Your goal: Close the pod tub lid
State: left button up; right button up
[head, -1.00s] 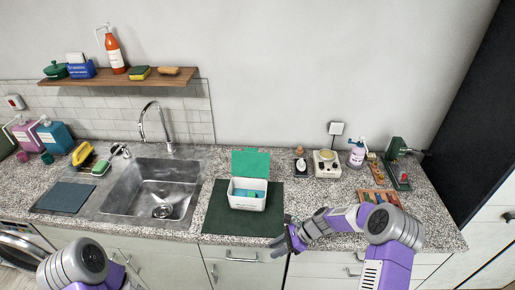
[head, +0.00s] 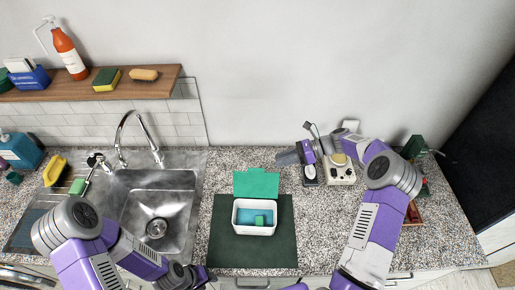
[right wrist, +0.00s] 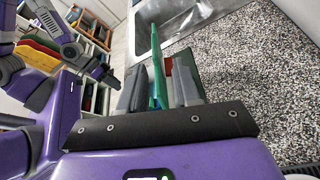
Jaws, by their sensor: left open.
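The white pod tub (head: 238,217) sits on a dark green mat (head: 226,250) on the counter. Its green lid (head: 256,183) stands open at the tub's back edge; blue and green contents show inside. My right gripper (head: 292,143) is open above the counter, behind and to the right of the lid. In the right wrist view the lid (right wrist: 156,50) shows nearly edge-on beyond and between the spread fingers (right wrist: 159,88); contact is not visible. My left gripper (head: 205,277) is low at the front edge, left of the mat, and apart from the tub.
A sink (head: 158,205) with a tall faucet (head: 128,128) lies left of the mat. A white device (head: 340,172) and a small dark item (head: 310,174) stand close to my right gripper. A wooden shelf (head: 140,84) hangs at the upper left.

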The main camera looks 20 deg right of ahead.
aim_at(256, 183)
jog(key=x, duration=0.2)
jog(key=p+x, duration=0.1)
jog(key=x, duration=0.1)
jog(key=s+x, duration=0.1)
jog(key=x, duration=0.2)
jog(key=shift+a+r+p, duration=0.2)
jog(key=shift+a+p, duration=0.05)
jog(key=shift+p, duration=0.05)
pick_arm(q)
jog(key=shift+s+r, duration=0.25)
jog(key=shift+r, duration=0.25)
jog(key=shift+s+r, duration=0.25)
jog(key=shift+r, duration=0.2)
pick_arm(e)
jog(key=shift+c, duration=0.3)
grip_shut()
